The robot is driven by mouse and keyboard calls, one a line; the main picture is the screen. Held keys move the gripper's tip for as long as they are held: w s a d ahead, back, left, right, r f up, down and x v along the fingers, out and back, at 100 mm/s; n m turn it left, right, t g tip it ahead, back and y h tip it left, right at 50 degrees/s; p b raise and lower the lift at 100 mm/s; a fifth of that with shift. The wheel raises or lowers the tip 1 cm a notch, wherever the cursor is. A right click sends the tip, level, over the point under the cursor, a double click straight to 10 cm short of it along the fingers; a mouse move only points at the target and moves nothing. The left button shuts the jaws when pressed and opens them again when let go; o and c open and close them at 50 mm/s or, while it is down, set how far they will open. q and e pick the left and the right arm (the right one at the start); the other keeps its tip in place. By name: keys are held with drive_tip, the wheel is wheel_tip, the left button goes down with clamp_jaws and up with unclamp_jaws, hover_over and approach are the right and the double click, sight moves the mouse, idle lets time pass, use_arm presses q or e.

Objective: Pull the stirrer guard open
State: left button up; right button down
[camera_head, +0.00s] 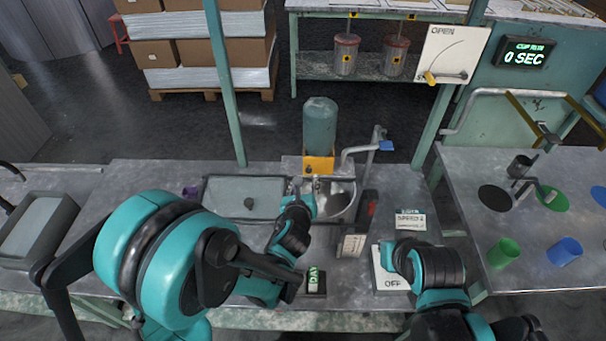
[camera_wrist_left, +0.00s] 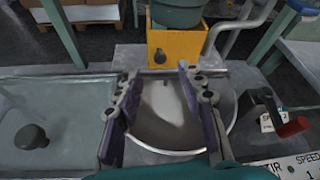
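The stirrer stands at the back middle: a teal cylinder (camera_head: 320,128) above a yellow-orange box (camera_head: 319,164), with a round metal bowl (camera_head: 340,200) in front. In the left wrist view the yellow box (camera_wrist_left: 168,44) carries a black knob (camera_wrist_left: 188,57). I cannot tell for sure which part is the guard. My left gripper (camera_head: 306,188) is over the bowl. In the left wrist view its fingers (camera_wrist_left: 160,88) are apart, pointing at the box, with nothing between them. My right gripper (camera_head: 388,257) is by the OFF plate (camera_head: 393,282); its fingers are not clear.
A rectangular basin (camera_head: 243,190) with a black knob (camera_wrist_left: 30,137) lies left of the bowl. A pipe (camera_head: 366,147) with a blue handle and a red-handled lever (camera_head: 371,208) stand at its right. Cups stand on the right table (camera_head: 530,225). A wall display reads 0 SEC.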

sight(308, 171)
use_arm(q)
drive_tip(key=b+x, duration=0.1)
drive_tip(key=x, duration=0.5)
drive_tip(key=shift+w+f+b, duration=0.15)
drive_tip(key=shift+w+b, duration=0.15)
drive_tip(key=shift+w, duration=0.05)
clamp_jaws()
